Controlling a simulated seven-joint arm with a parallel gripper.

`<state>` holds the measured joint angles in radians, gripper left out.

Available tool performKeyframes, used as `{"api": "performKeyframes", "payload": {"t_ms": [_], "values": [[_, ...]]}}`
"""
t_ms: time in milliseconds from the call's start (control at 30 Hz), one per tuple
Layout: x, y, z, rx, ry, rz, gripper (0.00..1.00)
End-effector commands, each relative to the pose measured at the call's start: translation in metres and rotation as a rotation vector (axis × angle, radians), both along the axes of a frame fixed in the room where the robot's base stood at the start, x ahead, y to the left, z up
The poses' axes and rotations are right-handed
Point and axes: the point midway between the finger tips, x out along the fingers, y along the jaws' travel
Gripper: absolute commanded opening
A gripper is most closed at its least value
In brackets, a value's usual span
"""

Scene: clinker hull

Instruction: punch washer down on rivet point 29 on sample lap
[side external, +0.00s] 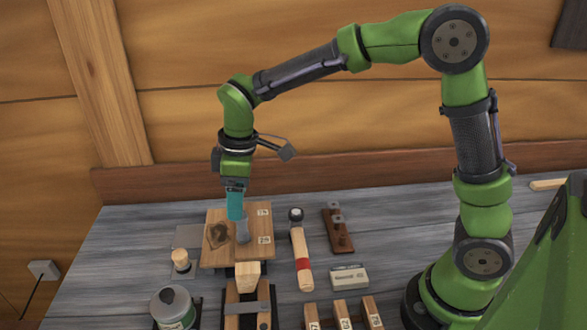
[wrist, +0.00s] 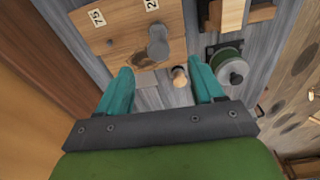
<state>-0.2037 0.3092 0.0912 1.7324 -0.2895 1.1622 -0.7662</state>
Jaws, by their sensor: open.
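The sample lap appears to be the wooden board (side external: 258,227) on the bench, with small white number labels I cannot read surely; it also shows in the wrist view (wrist: 118,38). A grey cylindrical tool, perhaps the punch (side external: 243,232), stands on the board; in the wrist view the grey tool (wrist: 158,44) is beyond my fingertips. My gripper (side external: 235,215) points down above the board, close to the tool. In the wrist view my teal fingers (wrist: 162,82) are wide apart with nothing gripped. I cannot make out the washer or rivet points.
A wooden-topped peg (side external: 181,260) stands left of the board. A hammer (side external: 301,255) lies to the right, beside a dark brown block (side external: 338,231) and a pale box (side external: 349,278). A green-and-grey spool (side external: 174,305) and a wooden clamp-like piece (side external: 247,300) are in front.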

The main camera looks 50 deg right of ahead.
Motion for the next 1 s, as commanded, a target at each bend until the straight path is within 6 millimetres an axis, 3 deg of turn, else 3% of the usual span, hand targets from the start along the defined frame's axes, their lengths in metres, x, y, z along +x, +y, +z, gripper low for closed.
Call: {"api": "performKeyframes", "payload": {"t_ms": [167, 233, 300, 400, 500, 700, 900, 1000], "values": [[0.000, 0.000, 0.000, 0.000, 0.000, 0.000, 0.65], [0.001, -0.003, 0.000, 0.000, 0.000, -0.007, 0.55], [0.004, -0.014, 0.002, 0.002, -0.005, -0.033, 0.44], [-0.005, -0.042, 0.000, -0.005, 0.006, -0.032, 0.44], [-0.022, -0.064, -0.009, -0.038, 0.010, 0.194, 0.44], [-0.052, -0.090, -0.025, -0.096, 0.015, 0.761, 0.44], [-0.074, -0.097, -0.039, -0.125, 0.019, 1.296, 0.44], [-0.079, -0.095, -0.043, -0.130, 0.016, 1.483, 0.44]]}}
